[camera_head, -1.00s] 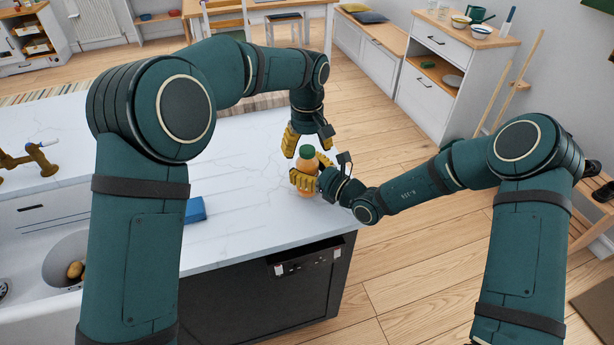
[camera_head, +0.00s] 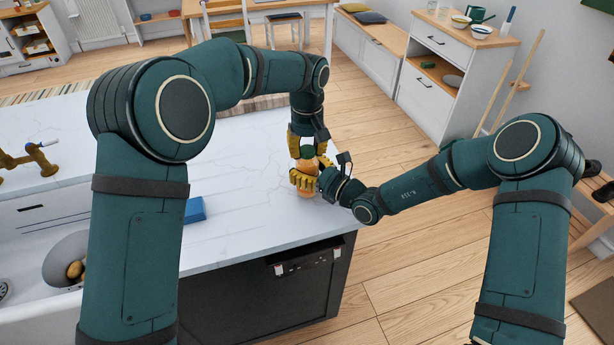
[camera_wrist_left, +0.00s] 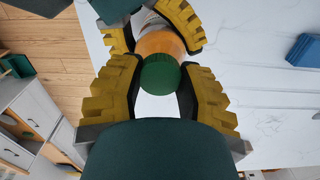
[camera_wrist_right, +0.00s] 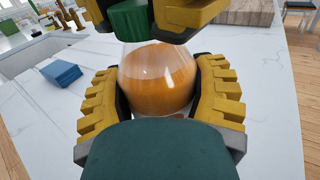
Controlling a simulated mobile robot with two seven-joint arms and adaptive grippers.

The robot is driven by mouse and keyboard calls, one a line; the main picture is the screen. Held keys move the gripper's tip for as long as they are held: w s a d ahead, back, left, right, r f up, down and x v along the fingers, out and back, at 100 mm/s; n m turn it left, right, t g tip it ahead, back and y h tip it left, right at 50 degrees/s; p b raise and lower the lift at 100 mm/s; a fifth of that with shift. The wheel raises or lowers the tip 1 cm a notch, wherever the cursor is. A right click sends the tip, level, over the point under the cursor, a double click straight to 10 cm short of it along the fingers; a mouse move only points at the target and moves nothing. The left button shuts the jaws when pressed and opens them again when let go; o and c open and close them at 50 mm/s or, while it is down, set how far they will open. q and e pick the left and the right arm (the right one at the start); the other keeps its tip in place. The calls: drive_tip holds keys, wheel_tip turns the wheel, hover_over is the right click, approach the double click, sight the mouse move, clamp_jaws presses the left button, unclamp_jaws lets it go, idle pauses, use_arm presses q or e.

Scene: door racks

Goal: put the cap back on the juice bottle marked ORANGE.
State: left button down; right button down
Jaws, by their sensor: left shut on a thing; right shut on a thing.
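The juice bottle (camera_head: 306,191) stands upright near the right end of the white counter, full of orange liquid; no ORANGE marking is readable. The green cap (camera_wrist_left: 160,74) is at the bottle's top; I cannot tell how tightly it sits. My left gripper (camera_head: 307,148) comes from above and is shut on the cap, its yellow fingers on either side. My right gripper (camera_head: 305,182) is shut around the bottle body from the right. In the right wrist view the bottle (camera_wrist_right: 157,80) fills the space between the fingers, with the cap (camera_wrist_right: 128,18) above it.
The white counter (camera_head: 240,235) is clear around the bottle, with its edge close on the right. A blue block (camera_head: 195,209) lies to the left.

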use_arm(q)
drive_tip(key=m, duration=0.3)
drive_tip(key=shift+m, duration=0.3)
drive_tip(key=m, duration=0.5)
drive_tip(key=c, duration=0.6)
unclamp_jaws()
drive_tip(key=shift+c, duration=0.2)
drive_tip(key=shift+r, duration=2.25)
